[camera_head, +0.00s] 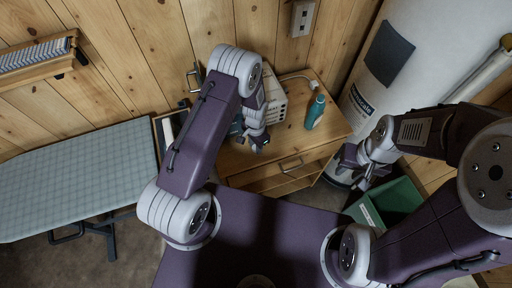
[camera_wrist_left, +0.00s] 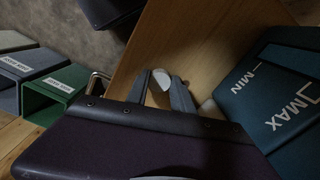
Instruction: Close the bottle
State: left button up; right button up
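A teal bottle (camera_head: 315,112) stands upright on the right part of a small wooden cabinet top in the head view. Its mouth is too small to make out. My left gripper (camera_head: 257,142) is low over the front of the cabinet top, left of the bottle and apart from it. In the left wrist view a small white round piece (camera_wrist_left: 161,79), perhaps the cap, shows between the left fingertips (camera_wrist_left: 162,88). I cannot tell whether they grip it. My right gripper (camera_head: 352,170) is right of the cabinet, fingers apart and empty.
A teal tank marked MIN and MAX (camera_wrist_left: 275,100) is close to the left gripper. A pale box (camera_head: 273,102) stands behind it on the cabinet top (camera_head: 292,138). A green bin (camera_head: 398,197) is on the right, an ironing board (camera_head: 75,170) on the left, and a white boiler (camera_head: 420,60) behind.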

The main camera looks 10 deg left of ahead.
pick_arm(q)
grip_shut()
jog(key=shift+r, duration=0.1)
jog(key=shift+r, duration=0.35)
notch_tip(320, 180, up, 3)
jog(key=shift+w+f+b, duration=0.1)
jog(key=shift+f+b, duration=0.05)
jog(key=shift+b, duration=0.25)
jog(key=w+d+r+b, duration=0.2)
jog(key=w+d+r, duration=0.2)
jog(key=d+r, duration=0.3)
jog(key=d, duration=0.4)
jog(key=shift+r, duration=0.2)
